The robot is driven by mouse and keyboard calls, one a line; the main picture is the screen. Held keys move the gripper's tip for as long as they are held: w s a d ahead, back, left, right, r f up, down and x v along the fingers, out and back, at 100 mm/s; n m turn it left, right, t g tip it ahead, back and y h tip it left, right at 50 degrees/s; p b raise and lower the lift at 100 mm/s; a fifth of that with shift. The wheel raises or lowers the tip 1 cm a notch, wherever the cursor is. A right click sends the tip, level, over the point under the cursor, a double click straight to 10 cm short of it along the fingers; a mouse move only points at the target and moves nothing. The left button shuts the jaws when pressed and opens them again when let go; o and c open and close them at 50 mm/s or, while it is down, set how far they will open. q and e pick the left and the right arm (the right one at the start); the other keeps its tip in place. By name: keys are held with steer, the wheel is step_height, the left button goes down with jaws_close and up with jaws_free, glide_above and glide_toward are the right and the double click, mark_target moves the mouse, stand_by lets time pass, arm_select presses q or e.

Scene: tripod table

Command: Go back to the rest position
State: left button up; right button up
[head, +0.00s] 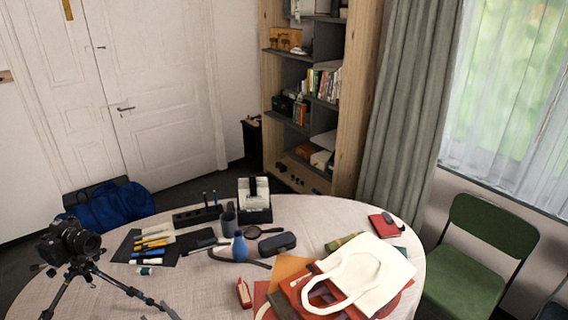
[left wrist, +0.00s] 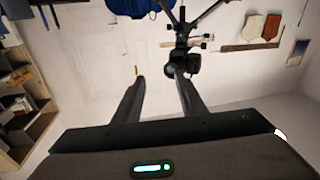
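My left gripper (left wrist: 160,77) shows in the left wrist view, with its two dark fingers apart and nothing held between them. In that view the black camera (left wrist: 184,62) hangs upside down in the picture, beyond the finger on the right. I cannot make out the left gripper clearly in the head view. My right gripper is in neither view.
The table holds pens, a blue bottle (head: 239,247), a dark case (head: 277,243), a white bag (head: 365,275) and a red notebook (head: 384,226). A green chair (head: 483,240) stands at the right, a blue bag (head: 108,205) at the left and a bookshelf (head: 358,110) behind.

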arm_select(q)
steer(key=w+d+r+m+t+h, duration=0.3)
steer(key=d+r+m+t+h, duration=0.35)
steer(key=d+h, duration=0.25)
steer(key=s+d+f+m+g+h, duration=0.2)
steer(key=s+d+m+h, duration=0.45)
steer(key=d+h, duration=0.4)
steer(key=s+f+m+g, duration=0.2)
steer(key=s+f+g, duration=0.55)
steer(key=s, duration=0.45)
steer(key=s+a+n+g+y, duration=0.2)
steer(key=s+a+g+y, duration=0.45)
steer(key=s, duration=0.75)
step_height(320, 180, down, 36)
steer(key=a+h+b, duration=0.1)
steer(key=h+b, duration=0.1)
steer(key=b, duration=0.6)
steer(key=s+a+f+b, duration=0.1)
steer(key=s+f+b, duration=0.3)
steer(key=s+f, duration=0.5)
steer(key=s+a+f+g+b, duration=0.1)
steer(key=s+a+f+b, duration=0.1)
steer(key=s+f, duration=0.8)
step_height(320, 180, down, 8)
steer(key=shift+a+r+y+b, duration=0.2)
steer(key=shift+y+b, duration=0.1)
steer(key=shift+b, duration=0.55)
